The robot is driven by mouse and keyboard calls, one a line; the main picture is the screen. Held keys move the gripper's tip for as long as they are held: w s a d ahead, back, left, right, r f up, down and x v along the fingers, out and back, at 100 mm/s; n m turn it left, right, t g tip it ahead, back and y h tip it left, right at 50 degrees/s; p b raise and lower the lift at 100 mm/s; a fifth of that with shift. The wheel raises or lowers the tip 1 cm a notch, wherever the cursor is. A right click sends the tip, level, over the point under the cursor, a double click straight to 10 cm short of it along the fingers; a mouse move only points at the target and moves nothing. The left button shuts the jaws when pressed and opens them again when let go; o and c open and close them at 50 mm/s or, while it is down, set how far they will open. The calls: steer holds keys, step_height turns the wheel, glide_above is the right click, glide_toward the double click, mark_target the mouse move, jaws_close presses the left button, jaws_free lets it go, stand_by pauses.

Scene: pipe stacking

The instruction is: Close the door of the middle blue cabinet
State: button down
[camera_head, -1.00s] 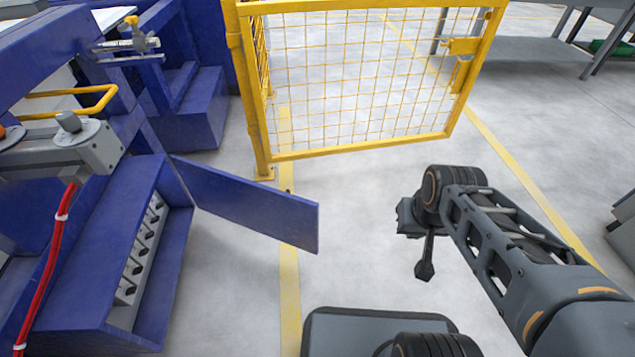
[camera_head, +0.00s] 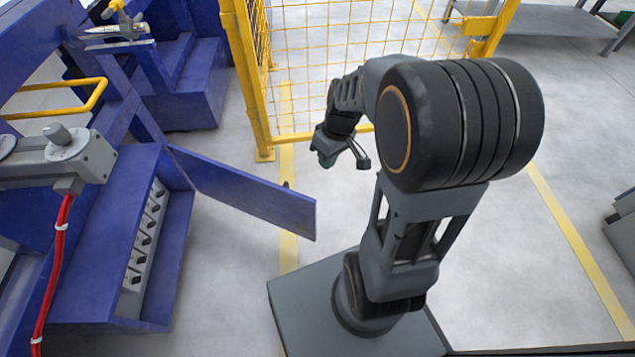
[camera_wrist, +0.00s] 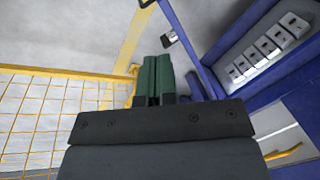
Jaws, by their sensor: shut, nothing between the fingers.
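The blue cabinet (camera_head: 122,205) stands open at the left in the head view, with a row of grey switches inside. Its flat blue door (camera_head: 245,195) sticks out to the right from the cabinet's far side. In the wrist view the door (camera_wrist: 193,48) shows nearly edge-on, with a small dark handle (camera_wrist: 168,40). My gripper (camera_head: 327,160) is beyond the door's free end and to its right, apart from it. Its green fingers (camera_wrist: 155,78) are shut and empty in the wrist view, close to the door in the picture; the gap is hard to judge.
A yellow mesh fence (camera_head: 340,60) stands behind my gripper, and it fills the left of the wrist view (camera_wrist: 50,110). A grey actuator with a red cable (camera_head: 65,165) is left of the cabinet.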

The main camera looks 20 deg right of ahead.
steer(key=w+d+f+n+y+p, duration=0.4)
steer(key=d+f+n+y+p, duration=0.1)
steer(key=d+f+p, duration=0.25)
steer(key=s+a+f+b, duration=0.3)
steer(key=a+f, duration=0.5)
steer(key=shift+s+a+f+b, duration=0.25)
steer(key=shift+a+b, duration=0.05)
steer(key=shift+b, duration=0.1)
